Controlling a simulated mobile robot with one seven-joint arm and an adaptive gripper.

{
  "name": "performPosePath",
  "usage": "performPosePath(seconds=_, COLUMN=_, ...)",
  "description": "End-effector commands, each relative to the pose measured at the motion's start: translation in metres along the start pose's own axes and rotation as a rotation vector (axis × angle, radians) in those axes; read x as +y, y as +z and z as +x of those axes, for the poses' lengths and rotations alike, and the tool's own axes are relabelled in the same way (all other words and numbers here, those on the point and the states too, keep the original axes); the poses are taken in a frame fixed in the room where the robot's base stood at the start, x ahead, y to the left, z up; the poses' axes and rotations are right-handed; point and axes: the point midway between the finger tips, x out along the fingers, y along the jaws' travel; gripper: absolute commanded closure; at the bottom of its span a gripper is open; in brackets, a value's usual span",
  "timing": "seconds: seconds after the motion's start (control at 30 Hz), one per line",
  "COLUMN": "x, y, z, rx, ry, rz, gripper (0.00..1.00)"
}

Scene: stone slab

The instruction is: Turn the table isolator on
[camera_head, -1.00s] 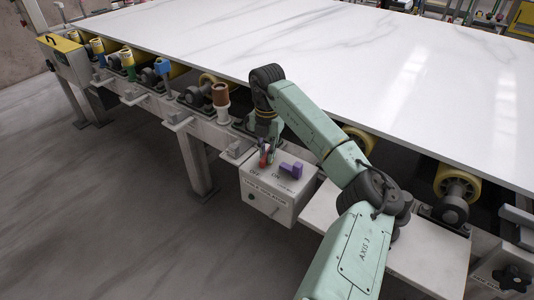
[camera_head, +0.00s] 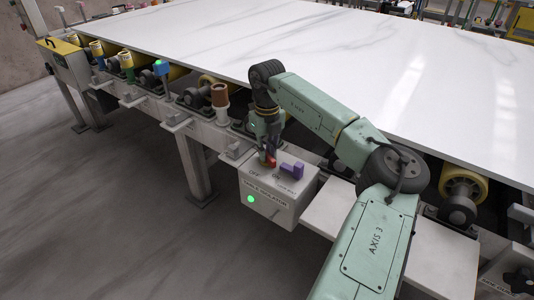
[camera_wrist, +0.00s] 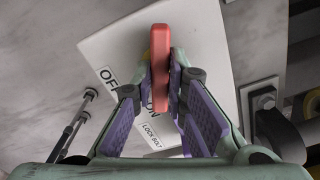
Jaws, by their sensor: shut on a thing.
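The table isolator (camera_head: 268,208) is a pale box on the front of the slab table, with OFF and ON marks on its top. A green light (camera_head: 250,199) glows on its front face. Its red handle (camera_wrist: 161,40) stands between my fingers in the wrist view, on the ON side, with OFF (camera_wrist: 108,77) clear to the left. My gripper (camera_wrist: 163,75) is shut on this handle. In the head view my gripper (camera_head: 268,152) comes down onto the box top and hides most of the handle. A purple lock bolt (camera_head: 292,170) sits right of the handle.
The big white marble slab (camera_head: 330,55) lies behind my arm. A grey shelf (camera_head: 335,212) juts out right of the box.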

Motion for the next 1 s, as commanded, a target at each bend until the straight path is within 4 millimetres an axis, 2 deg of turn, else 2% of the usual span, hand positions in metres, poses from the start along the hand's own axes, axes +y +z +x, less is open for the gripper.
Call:
performPosePath(seconds=0.2, x=-0.0008, y=0.0002, z=-0.0005, rx=-0.001, ry=-0.002, rz=-0.179, gripper=1.0)
performPosePath(seconds=0.5, x=-0.0006, y=0.0004, z=-0.0008, rx=-0.002, ry=-0.002, rz=-0.349, gripper=1.0)
performPosePath(seconds=1.0, x=-0.0003, y=0.0006, z=-0.0009, rx=-0.002, ry=-0.002, rz=-0.422, gripper=1.0)
